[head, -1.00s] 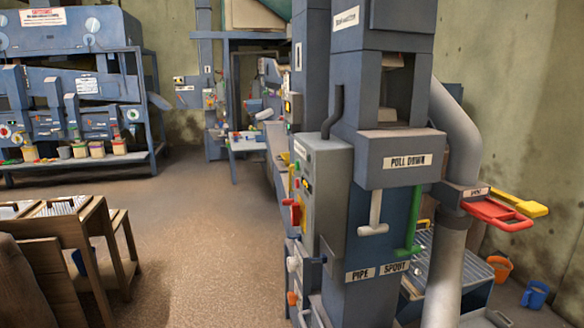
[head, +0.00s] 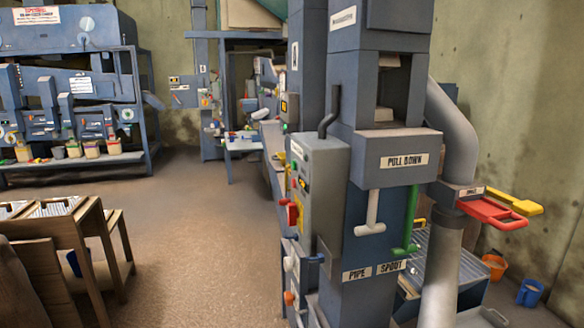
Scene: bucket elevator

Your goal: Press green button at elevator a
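A blue elevator tower (head: 392,80) stands right of centre, with a "PULL DOWN" plate and a "PIPE SPOUT" label. A grey control box (head: 325,200) is on its left side. The box's front is seen at a steep angle, with a red switch (head: 293,214) and small coloured controls. A small green spot (head: 294,184) shows on that front; I cannot tell if it is a button. Behind stands another blue column (head: 308,70) with a small white plate that may read "A". A tiny green spot is near its base. Neither of my grippers is in view.
A wooden table (head: 70,225) and bench stand at the lower left. A blue machine (head: 75,65) with several small buckets fills the back left. Open brown floor (head: 200,230) lies between. Red (head: 490,213) and yellow handles stick out right of the tower. Orange and blue buckets stand at the right.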

